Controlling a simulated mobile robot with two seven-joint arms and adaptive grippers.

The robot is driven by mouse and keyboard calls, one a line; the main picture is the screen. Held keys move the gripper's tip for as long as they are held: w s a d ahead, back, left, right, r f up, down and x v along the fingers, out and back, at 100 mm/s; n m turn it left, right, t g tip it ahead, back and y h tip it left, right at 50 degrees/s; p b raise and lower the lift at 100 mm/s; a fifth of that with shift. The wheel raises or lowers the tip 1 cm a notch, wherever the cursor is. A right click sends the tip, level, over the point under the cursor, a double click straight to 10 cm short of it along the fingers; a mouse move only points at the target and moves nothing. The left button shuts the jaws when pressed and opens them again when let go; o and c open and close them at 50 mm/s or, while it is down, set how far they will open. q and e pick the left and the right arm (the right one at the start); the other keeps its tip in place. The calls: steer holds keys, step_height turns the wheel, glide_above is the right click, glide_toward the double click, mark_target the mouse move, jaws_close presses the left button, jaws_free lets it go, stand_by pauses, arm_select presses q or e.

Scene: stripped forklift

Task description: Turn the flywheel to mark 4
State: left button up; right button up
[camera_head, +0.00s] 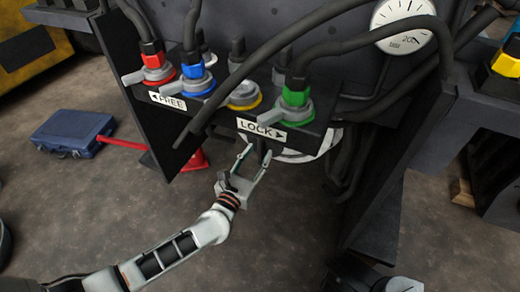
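A pale disc (322,146), which looks like the flywheel, shows only in part below and behind the connector panel. Its upper part is hidden by the panel and the LOCK label (262,129). No number marks can be read on it. My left gripper (256,152) reaches up from below to just under the LOCK label, at the disc's left side. Its two fingers stand apart, with a dark, narrow part showing between their tips. I cannot tell whether the fingers touch it. My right gripper is not seen.
Red (152,68), blue (195,78) and green (293,100) connectors with thick cables stand on the panel. A FREE label (168,100) is at left. A gauge (404,20) is at upper right.

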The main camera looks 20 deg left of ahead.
arm_select(q)
steer(key=shift+s+a+p, duration=0.1)
steer(key=shift+s+p, duration=0.2)
steer(key=shift+s, duration=2.6)
